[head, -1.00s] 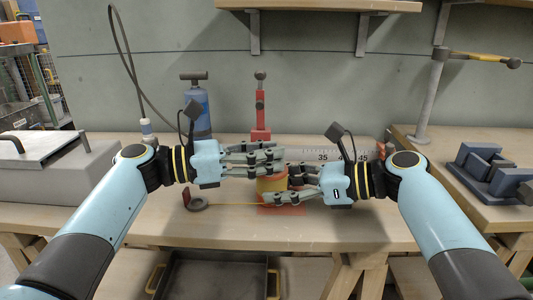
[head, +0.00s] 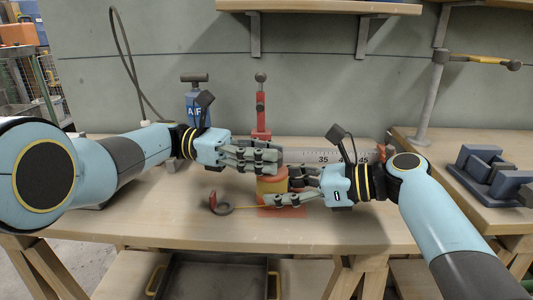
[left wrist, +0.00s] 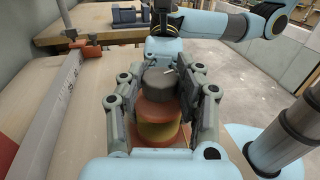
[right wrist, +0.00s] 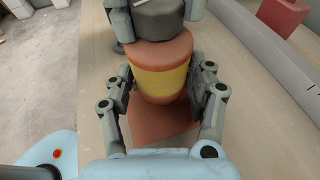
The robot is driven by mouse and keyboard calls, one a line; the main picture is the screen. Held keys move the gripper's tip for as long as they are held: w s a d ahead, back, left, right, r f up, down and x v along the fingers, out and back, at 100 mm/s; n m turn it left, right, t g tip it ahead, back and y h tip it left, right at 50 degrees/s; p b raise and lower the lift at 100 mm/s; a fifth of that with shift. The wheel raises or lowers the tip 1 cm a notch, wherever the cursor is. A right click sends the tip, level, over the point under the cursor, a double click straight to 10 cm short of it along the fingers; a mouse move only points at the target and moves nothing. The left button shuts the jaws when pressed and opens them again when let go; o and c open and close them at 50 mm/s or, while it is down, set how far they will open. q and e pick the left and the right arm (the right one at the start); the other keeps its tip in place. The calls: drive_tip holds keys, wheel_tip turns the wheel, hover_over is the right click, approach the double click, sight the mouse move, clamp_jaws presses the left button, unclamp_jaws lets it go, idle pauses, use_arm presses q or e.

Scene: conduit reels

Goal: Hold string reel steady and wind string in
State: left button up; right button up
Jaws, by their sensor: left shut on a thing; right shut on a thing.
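The string reel (head: 270,187) is an orange-red drum with a yellow string band, upright on a reddish base plate (right wrist: 160,137). A dark grey round knob (left wrist: 160,86) sits on top of it. My left gripper (head: 273,160) is shut on the knob, one finger on each side. My right gripper (head: 280,187) is shut on the drum below, its fingers on both sides, as the right wrist view shows (right wrist: 162,85). A yellow string runs left from the reel to a grey ring with a red end (head: 222,207) on the bench.
The wooden bench (head: 330,232) is clear in front of the reel. Dark blue blocks (head: 485,170) lie on the right bench. A tray (head: 210,275) stands below.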

use_arm(q)
drive_tip(key=shift+f, duration=0.15)
drive_tip(key=o, duration=1.2)
wheel_tip(320, 180, up, 10)
drive_tip(key=shift+r, duration=0.1)
